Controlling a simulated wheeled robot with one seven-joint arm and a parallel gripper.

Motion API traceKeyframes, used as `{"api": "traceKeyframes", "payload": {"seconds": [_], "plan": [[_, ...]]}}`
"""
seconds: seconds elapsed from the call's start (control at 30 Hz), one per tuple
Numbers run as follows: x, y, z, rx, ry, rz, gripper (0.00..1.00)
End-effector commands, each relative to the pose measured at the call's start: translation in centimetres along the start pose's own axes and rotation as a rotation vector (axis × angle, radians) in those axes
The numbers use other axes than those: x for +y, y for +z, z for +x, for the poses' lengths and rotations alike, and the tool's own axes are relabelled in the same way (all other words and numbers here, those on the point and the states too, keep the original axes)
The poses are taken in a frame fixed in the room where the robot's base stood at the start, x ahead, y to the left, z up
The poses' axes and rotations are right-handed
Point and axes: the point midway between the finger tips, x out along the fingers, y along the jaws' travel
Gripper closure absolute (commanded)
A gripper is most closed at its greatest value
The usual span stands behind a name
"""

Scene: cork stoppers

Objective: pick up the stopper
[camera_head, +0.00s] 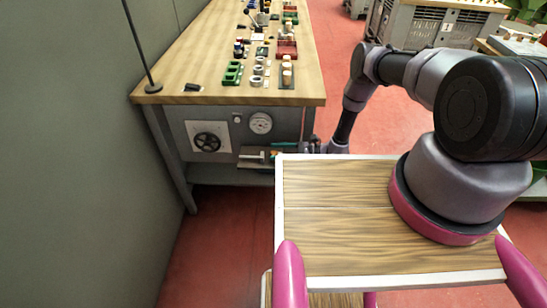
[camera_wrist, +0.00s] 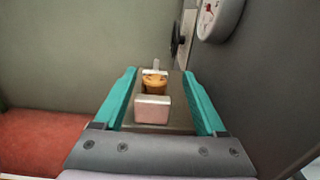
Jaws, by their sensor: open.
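A small orange-brown stopper (camera_wrist: 155,83) shows in the wrist view, between the two teal fingers of my gripper (camera_wrist: 159,73). The fingers are open, with a gap on both sides of the stopper. A pale pinkish block (camera_wrist: 152,110) stands on the near side of the stopper and hides its lower part. A pale piece is just behind it. In the head view my gripper (camera_head: 276,153) is low at the front of the workbench, by a small shelf (camera_head: 250,164). The stopper is too small to make out surely there.
The workbench (camera_head: 215,93) carries green trays (camera_head: 232,74), red trays and small parts. Its grey front has a dark handwheel (camera_head: 207,142) and a round gauge (camera_head: 260,123), close above the shelf; the gauge also shows in the wrist view (camera_wrist: 212,18). A grey wall (camera_head: 70,150) stands left.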

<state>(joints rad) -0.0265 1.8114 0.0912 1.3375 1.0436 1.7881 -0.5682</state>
Motion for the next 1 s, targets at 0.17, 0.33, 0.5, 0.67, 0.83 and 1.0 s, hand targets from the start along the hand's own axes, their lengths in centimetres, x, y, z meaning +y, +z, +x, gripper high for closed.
{"api": "traceKeyframes", "payload": {"seconds": [0.17,0.33,0.5,0.67,0.83,1.0], "plan": [[0.9,-0.2,2.8,0.000,0.005,0.001,0.27],[0.7,-0.2,4.5,0.000,0.002,-0.001,0.27],[0.6,-0.2,4.7,0.000,0.000,0.000,0.27],[0.6,-0.2,4.6,0.000,0.000,0.000,0.57],[0.6,-0.2,4.6,0.000,0.000,0.000,1.00],[0.6,-0.2,4.6,0.000,0.000,0.000,1.00]]}}
